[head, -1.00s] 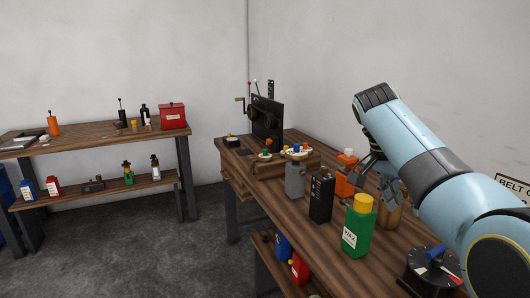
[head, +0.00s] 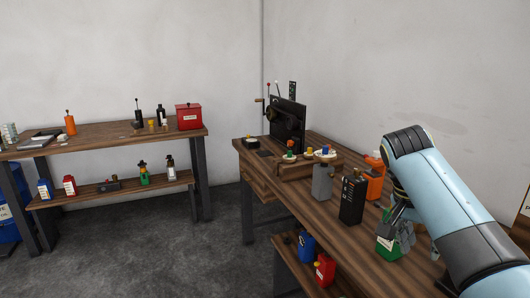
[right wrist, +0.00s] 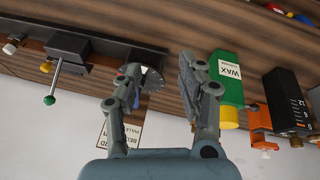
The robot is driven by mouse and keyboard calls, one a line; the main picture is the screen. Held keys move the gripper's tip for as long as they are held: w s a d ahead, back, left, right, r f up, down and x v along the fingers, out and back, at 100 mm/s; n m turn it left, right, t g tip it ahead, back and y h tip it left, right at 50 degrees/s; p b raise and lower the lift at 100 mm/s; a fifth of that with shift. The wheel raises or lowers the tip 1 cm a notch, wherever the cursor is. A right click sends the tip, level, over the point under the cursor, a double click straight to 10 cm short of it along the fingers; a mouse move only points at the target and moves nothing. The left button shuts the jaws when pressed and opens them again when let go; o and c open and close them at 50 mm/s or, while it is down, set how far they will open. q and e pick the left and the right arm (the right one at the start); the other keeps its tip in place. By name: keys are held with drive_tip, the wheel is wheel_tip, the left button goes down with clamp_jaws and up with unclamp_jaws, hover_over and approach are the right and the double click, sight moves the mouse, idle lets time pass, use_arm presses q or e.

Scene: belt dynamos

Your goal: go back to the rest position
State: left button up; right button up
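My right gripper (head: 402,238) hangs from the light blue arm over the right-hand workbench (head: 330,228). In the right wrist view the gripper (right wrist: 160,68) has its two fingers apart with nothing held between them. The green WAX bottle (right wrist: 231,70) is beside one finger there, with a gap that I cannot judge. In the head view the bottle (head: 383,249) is partly hidden behind the gripper. My left gripper is not in view.
A black box (head: 352,200), a grey canister (head: 321,182) and an orange bottle (head: 375,186) stand on the bench near my right gripper. A dark block with a green-knobbed lever (right wrist: 68,47) is on the gripper's other side. Open floor (head: 190,260) lies left of the bench.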

drive_tip(key=s+f+n+t+y, duration=0.1)
drive_tip(key=s+f+n, duration=0.2)
drive_tip(key=s, duration=0.5)
drive_tip(key=s+f+n+t, duration=0.1)
drive_tip(key=s+f+n, duration=0.15)
drive_tip(key=s, duration=0.45)
drive_tip(key=s+a+r+n+t+y, duration=0.1)
drive_tip(key=s+a+r+n, duration=0.15)
drive_tip(key=s, duration=0.55)
drive_tip(key=s+a+r+n+y, duration=0.15)
drive_tip(key=s+n, duration=0.25)
drive_tip(key=s, duration=0.4)
wheel_tip(320, 180, down, 35)
drive_tip(key=d+g+b, duration=0.1)
drive_tip(key=d+b, duration=0.2)
drive_tip(key=b, duration=0.7)
use_arm(q)
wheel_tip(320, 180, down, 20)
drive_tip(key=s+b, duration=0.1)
drive_tip(key=b, duration=0.8)
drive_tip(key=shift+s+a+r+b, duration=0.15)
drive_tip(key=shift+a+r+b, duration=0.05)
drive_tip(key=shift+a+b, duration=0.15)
use_arm(e)
drive_tip(key=s+f, duration=1)
drive_tip(key=f, duration=0.3)
drive_tip(key=s+d+f+g, duration=0.1)
drive_tip(key=s+f, duration=0.9)
drive_tip(key=f, duration=0.4)
drive_tip(key=shift+m, duration=0.4)
